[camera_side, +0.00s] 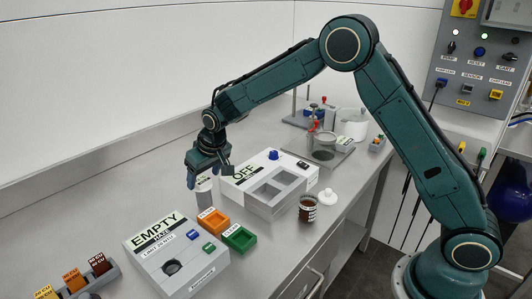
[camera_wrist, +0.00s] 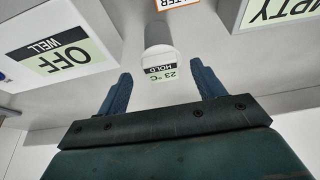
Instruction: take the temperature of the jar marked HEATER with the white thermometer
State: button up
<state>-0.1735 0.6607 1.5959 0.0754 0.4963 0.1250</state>
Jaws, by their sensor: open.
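The white thermometer (camera_wrist: 158,38) is a pale upright cylinder with a display reading 23 °C and HOLD. It also shows in the side view (camera_side: 204,190), partly hidden below my gripper (camera_side: 209,177). In the wrist view my gripper (camera_wrist: 162,80) is open, with one finger on each side of the thermometer's display end and a visible gap on both sides. A jar with dark brown contents and a pale label (camera_side: 307,209) stands on the bench to the right, its lettering too small to read. I cannot tell whether it is the HEATER jar.
A white lid-like piece (camera_side: 327,196) lies beside the jar. A white box marked OFF and WELL (camera_side: 283,205) stands behind. Orange (camera_side: 213,221) and green (camera_side: 239,238) trays and a box marked EMPTY (camera_side: 180,277) stand in front. Coloured blocks (camera_side: 74,280) sit front left.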

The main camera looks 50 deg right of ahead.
jog(key=shift+x, duration=2.45)
jog(key=shift+w+a, duration=0.1)
jog(key=shift+w, duration=0.1)
jog(key=shift+r, duration=0.1)
jog(key=c, duration=0.9)
jog(key=shift+o, duration=0.2)
jog(key=shift+r, duration=0.1)
notch_tip(320, 180, up, 20)
jog(key=shift+f, duration=0.25)
send_near(201, 180)
jog(key=shift+w+f, duration=2.15)
jog(key=shift+w, duration=0.2)
